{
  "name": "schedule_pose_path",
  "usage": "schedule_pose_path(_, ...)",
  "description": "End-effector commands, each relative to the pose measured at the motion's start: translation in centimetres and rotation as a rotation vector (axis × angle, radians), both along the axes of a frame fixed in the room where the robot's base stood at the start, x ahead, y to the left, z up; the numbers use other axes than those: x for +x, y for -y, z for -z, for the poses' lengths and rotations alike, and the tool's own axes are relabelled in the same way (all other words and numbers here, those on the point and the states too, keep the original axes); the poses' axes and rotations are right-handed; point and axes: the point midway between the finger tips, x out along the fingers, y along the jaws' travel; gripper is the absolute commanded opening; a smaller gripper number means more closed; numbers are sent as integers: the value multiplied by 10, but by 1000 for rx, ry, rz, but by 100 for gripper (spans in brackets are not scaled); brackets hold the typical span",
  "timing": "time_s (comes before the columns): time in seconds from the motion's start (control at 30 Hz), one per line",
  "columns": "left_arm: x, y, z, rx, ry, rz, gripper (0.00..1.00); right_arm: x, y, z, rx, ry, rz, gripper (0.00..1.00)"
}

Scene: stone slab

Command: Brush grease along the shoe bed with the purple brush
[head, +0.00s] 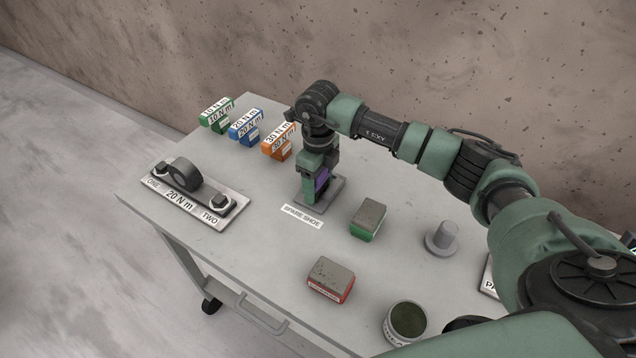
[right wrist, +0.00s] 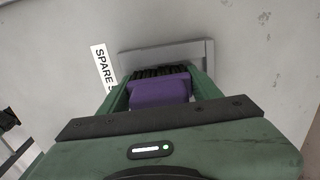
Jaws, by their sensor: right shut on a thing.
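My right gripper (head: 316,176) points down over the grey spare shoe (head: 332,192), which lies behind the SPARE SHOE label. It is shut on the purple brush (head: 322,181). In the right wrist view the purple brush (right wrist: 160,90) sits between the two green fingers, with dark bristles facing the shoe bed (right wrist: 190,52). The bristles appear at or just above the bed; I cannot tell whether they touch it. A round open tin (head: 408,320) with dark green content stands at the table's front right. My left gripper is not in view.
Green, blue and orange torque blocks (head: 278,147) stand at the back left. A clamp plate (head: 195,195) marked 20 N m lies at the left. A green-based block (head: 368,218), a red-based block (head: 331,278) and a grey knob (head: 442,238) stand to the right and front.

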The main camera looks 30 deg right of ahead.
Motion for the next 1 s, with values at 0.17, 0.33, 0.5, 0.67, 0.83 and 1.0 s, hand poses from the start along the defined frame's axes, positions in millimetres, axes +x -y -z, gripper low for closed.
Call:
schedule_pose_path(0.17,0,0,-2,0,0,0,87,-4,-5,1,-1,-4,-2,31)
schedule_pose_path(0.33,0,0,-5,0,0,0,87,-9,-12,1,-1,-5,-2,31)
schedule_pose_path(0.5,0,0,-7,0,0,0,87,-13,-19,2,-1,-5,-3,31)
schedule_pose_path(0.67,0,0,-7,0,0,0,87,-14,-21,2,-1,-5,-1,31)
schedule_pose_path(0.83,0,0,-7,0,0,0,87,-14,-21,3,0,-6,-2,31)
schedule_pose_path(1.0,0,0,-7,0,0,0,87,-14,-21,3,0,-6,-2,31)
